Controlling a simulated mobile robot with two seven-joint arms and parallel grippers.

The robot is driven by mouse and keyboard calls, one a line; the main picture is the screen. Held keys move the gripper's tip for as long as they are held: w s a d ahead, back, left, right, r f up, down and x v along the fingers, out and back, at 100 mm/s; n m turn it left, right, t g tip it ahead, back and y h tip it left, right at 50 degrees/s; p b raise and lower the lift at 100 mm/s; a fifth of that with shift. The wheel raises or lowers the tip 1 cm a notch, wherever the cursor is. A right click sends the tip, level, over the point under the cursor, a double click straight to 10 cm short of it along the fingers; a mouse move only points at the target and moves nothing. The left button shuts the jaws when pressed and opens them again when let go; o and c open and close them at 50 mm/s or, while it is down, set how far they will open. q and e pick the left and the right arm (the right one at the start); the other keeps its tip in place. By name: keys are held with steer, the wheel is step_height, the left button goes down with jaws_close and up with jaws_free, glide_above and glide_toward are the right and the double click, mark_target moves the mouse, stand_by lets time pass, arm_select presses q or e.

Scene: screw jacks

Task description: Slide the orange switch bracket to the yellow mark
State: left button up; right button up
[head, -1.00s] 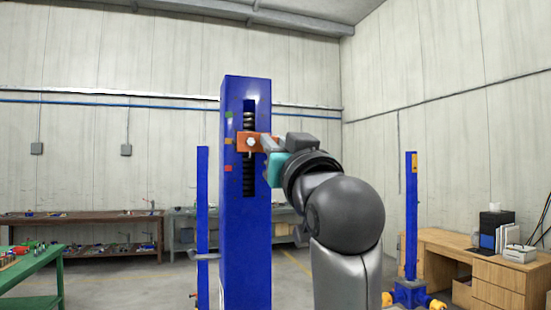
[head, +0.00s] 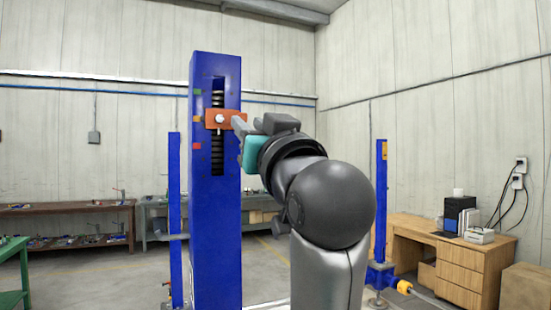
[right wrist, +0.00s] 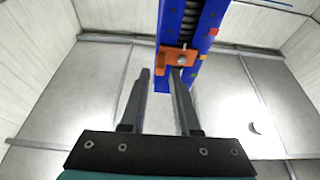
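The orange switch bracket (head: 212,119) sits across the slot of a blue column (head: 216,240), with a white round knob on its front. It appears level with the yellow mark (head: 197,119), the middle of three marks at the slot's left. The bracket also shows in the right wrist view (right wrist: 170,57), just beyond the fingertips, beside the yellow mark (right wrist: 202,57). My right gripper (right wrist: 161,71) is open, its fingers apart with nothing clearly between them. In the head view it (head: 238,124) overlaps the bracket's right end; I cannot tell whether it touches. My left gripper is not in view.
A green mark (head: 197,92) lies above the yellow one and a red mark (head: 196,146) below. A black screw (head: 217,160) runs inside the slot. Thinner blue posts stand left (head: 174,210) and right (head: 381,200). A wooden desk (head: 465,265) stands at the right.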

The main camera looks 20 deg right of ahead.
steer(key=b+v, duration=0.8)
steer(key=v, duration=0.3)
steer(key=shift+s+f, duration=0.2)
steer(key=shift+s, duration=0.05)
